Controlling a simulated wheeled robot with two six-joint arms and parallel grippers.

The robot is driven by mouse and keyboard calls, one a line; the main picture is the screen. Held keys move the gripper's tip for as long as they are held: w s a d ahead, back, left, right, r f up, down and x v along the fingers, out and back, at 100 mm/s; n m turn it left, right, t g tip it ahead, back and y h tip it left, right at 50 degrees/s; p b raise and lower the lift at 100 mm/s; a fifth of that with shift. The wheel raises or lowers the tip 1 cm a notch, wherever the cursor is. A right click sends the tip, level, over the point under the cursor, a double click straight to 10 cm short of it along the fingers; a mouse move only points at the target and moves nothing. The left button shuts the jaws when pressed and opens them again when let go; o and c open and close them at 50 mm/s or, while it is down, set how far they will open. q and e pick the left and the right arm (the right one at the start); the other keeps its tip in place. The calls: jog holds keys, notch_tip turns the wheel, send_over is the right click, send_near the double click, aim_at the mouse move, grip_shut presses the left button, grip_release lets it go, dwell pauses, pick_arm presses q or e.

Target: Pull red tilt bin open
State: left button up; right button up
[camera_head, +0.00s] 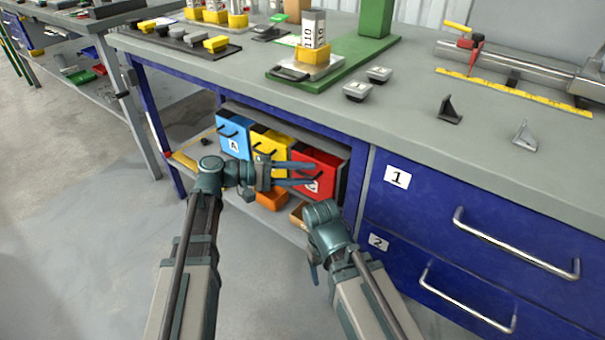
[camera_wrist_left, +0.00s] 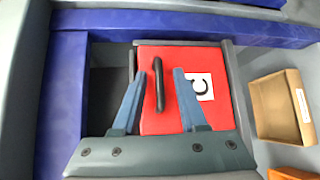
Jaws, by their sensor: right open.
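The red tilt bin (camera_head: 330,168) is the right one of a row of bins under the table, and its front is in line with the others. In the left wrist view its red front (camera_wrist_left: 158,121) carries a dark handle (camera_wrist_left: 159,83) and a white label "C" (camera_wrist_left: 199,87). My left gripper (camera_head: 315,173) is in front of it with its fingers apart. In the left wrist view the handle shows between the fingers (camera_wrist_left: 160,72), nearer the left one; contact cannot be told. My right gripper (camera_head: 314,272) is open and empty, low, below the bins.
A yellow bin (camera_head: 271,146) and a blue bin (camera_head: 233,125) stand left of the red one. An orange bin (camera_head: 270,199) and a cardboard box (camera_wrist_left: 268,110) are on the shelf below. Blue drawers (camera_head: 420,215) with metal handles close off the right side. Floor is clear at left.

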pick_arm(q)
grip_shut()
dwell(1.3)
